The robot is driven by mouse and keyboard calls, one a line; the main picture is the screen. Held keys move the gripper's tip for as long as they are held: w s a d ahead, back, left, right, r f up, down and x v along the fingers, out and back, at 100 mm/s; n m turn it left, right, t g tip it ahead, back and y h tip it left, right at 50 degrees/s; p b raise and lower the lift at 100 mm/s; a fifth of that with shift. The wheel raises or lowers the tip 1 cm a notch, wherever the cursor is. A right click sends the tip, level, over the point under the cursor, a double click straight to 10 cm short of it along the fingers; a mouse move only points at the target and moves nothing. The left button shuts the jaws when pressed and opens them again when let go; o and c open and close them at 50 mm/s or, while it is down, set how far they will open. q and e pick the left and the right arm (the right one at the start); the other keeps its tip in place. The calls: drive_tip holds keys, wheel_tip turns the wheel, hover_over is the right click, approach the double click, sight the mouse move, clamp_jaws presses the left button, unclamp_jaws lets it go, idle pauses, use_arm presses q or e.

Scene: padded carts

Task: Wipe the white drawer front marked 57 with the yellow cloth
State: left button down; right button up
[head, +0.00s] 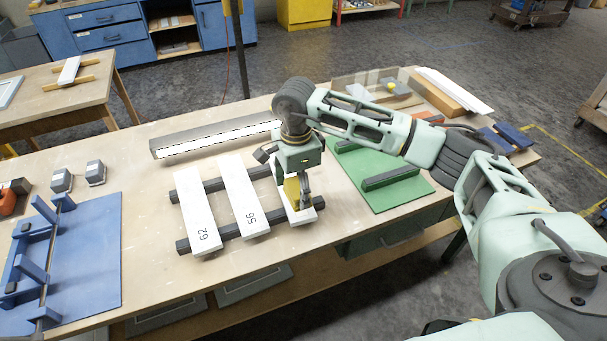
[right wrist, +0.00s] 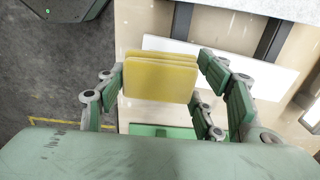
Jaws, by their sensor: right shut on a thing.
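A white drawer front (head: 296,214) lies at the right end of a row of three, mostly hidden behind my right gripper (head: 303,190). I cannot read its number. My right gripper is shut on the yellow cloth (head: 292,191), directly over this front. In the right wrist view, the folded yellow cloth (right wrist: 160,75) is between the fingers, and the white front (right wrist: 235,68) lies beyond it. I cannot tell whether the cloth touches the front. My left gripper is not in view.
Two more white fronts, one seeming marked 56 (head: 240,190) and one seeming marked 62 (head: 194,205), lie on dark rails (head: 213,241). A green board (head: 375,175) is to the right, a blue fixture (head: 85,255) to the left. A long grey bar (head: 210,138) lies behind.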

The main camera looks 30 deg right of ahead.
drive_tip(key=shift+r+p, duration=0.55)
drive_tip(key=shift+r, duration=0.8)
